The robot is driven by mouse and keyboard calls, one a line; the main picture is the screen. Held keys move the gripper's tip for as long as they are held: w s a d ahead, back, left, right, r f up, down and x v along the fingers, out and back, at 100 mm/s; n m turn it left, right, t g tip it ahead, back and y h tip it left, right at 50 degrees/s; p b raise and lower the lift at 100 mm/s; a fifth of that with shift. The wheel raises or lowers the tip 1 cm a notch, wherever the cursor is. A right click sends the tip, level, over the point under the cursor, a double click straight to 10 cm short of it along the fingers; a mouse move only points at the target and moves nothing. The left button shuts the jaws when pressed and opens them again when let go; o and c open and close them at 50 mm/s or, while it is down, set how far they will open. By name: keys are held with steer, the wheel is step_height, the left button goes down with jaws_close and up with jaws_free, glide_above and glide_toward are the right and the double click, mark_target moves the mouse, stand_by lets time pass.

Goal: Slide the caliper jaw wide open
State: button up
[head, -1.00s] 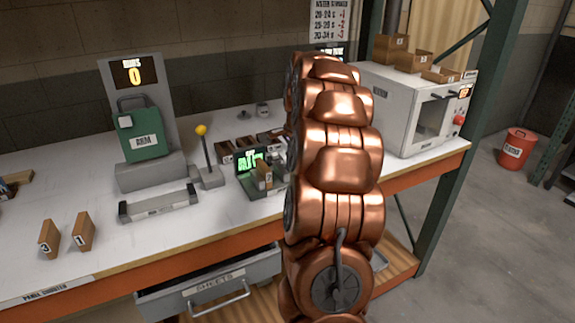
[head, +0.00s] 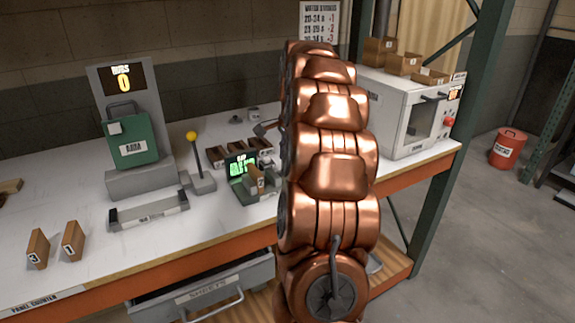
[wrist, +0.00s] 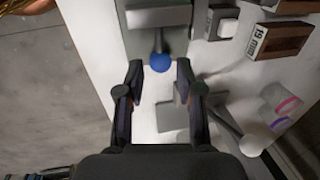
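In the wrist view, a grey device (wrist: 157,17) has a blue ball knob (wrist: 160,62) on a short stem; it may be the caliper, but no clear scale or jaw shows. My gripper (wrist: 159,70) is open, with one fingertip on each side of the blue knob and a gap on both sides. Nothing is held. In the head view my copper arm hides this device and most of the gripper; only a small dark part shows left of the arm.
A yellow-knobbed lever (head: 192,136), a green screen unit (head: 240,166) and a grey bar fixture (head: 148,210) stand left of my arm. A white oven (head: 412,128) stands to the right. An open drawer (head: 205,290) juts out below.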

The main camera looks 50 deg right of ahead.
step_height(320, 180, up, 8)
steer(key=s, duration=0.1)
steer(key=shift+s+a, duration=0.25)
steer(key=shift+s, duration=0.05)
stand_by(0.5)
steer(key=s+a+n+g+p, duration=0.15)
steer(key=a+n, duration=0.25)
steer(key=a, duration=0.5)
steer(key=s+a+f+n+y+p, duration=0.15)
steer(key=a+n, duration=0.25)
steer(key=a, duration=0.5)
steer(key=s+a+n, duration=0.3)
steer(key=a, duration=0.6)
steer(key=s+a+f+n+p, duration=0.1)
steer(key=s+a+f+n, duration=0.1)
steer(key=s, duration=0.4)
steer(key=s+a+f+n+g+p, duration=0.1)
steer(key=s+a+f+n, duration=0.2)
steer(key=s+a+n, duration=0.2)
steer(key=s+a+f+n+g+p, duration=0.1)
steer(key=s+a+f+n, duration=0.1)
steer(key=s+a, duration=0.3)
steer(key=s+n, duration=0.1)
steer(key=s, duration=0.3)
steer(key=shift+s+a+f+n+h, duration=0.15)
steer(key=shift+s+a+n+h, duration=0.1)
steer(key=shift+n+h, duration=0.15)
